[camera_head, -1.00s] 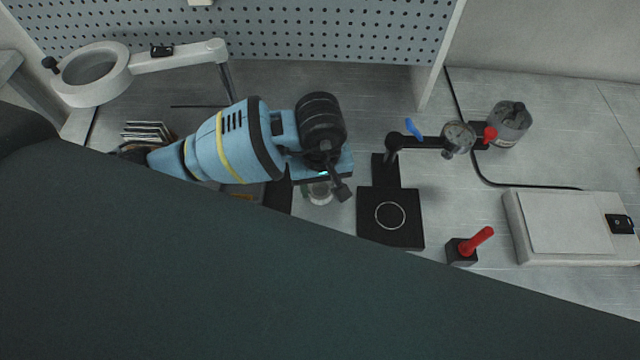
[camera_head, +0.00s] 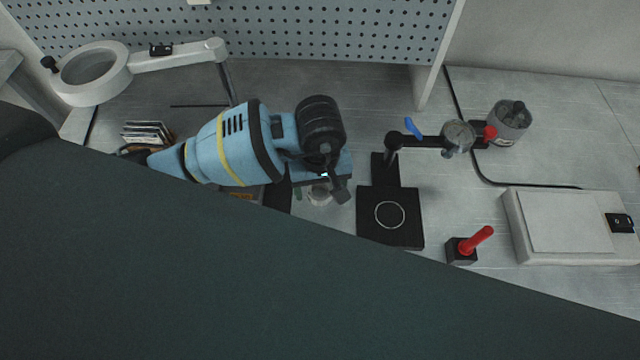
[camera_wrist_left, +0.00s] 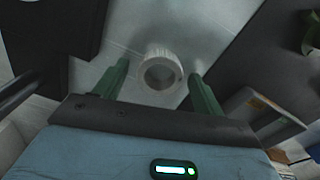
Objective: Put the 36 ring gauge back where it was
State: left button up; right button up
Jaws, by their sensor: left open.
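A pale grey-white ring (camera_wrist_left: 160,72), which looks like the ring gauge, stands on the grey table in the left wrist view. No size number is readable on it. It also shows partly in the head view (camera_head: 320,196), below my wrist. My left gripper (camera_wrist_left: 159,70) is open. Its two green fingers are apart, one on each side of the ring, with gaps between them and it. In the head view the left gripper (camera_head: 318,188) is largely hidden under my wrist. My right gripper is not in view.
A black stand base (camera_head: 375,232) with a thin white circle and a dial gauge (camera_head: 458,137) stands to the right. A dark arm link of mine covers the foreground.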

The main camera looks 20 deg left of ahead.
pick_arm(q)
notch_tip(320, 180, up, 12)
jog(key=shift+r, duration=0.15)
dwell(0.3)
